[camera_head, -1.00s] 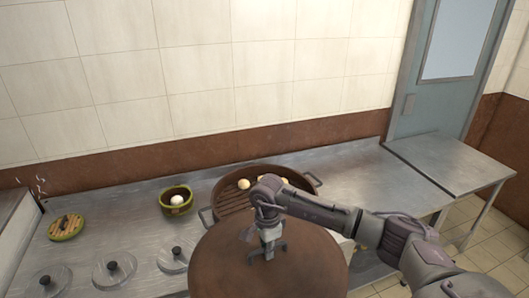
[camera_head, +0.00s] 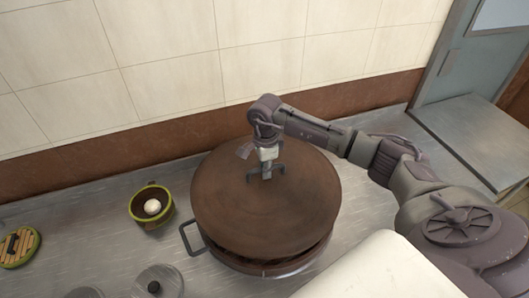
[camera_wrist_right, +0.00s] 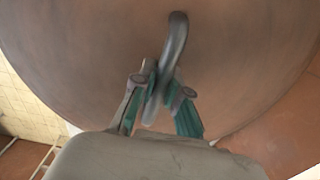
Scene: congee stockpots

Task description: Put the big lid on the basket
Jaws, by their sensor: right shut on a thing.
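The big lid (camera_head: 250,215) is a wide brown disc. In the head view it lies over the big basket (camera_head: 268,268), a round brown vessel with a metal handle at its left. The lid covers nearly all of the basket's opening; a gap shows along the near edge, and I cannot tell whether the lid rests on the rim. My right gripper (camera_head: 266,176) is shut on the lid's handle. In the right wrist view the grey bar handle (camera_wrist_right: 174,45) sits between the fingers (camera_wrist_right: 160,98), with the lid filling the picture. My left gripper is not in view.
A small green-rimmed basket (camera_head: 151,207) holding a white bun (camera_head: 152,207) stands left of the big basket. A small green-rimmed lid (camera_head: 17,247) lies at far left. Metal pot lids (camera_head: 158,284) are at the near edge. The steel counter (camera_head: 95,215) has bare room at left.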

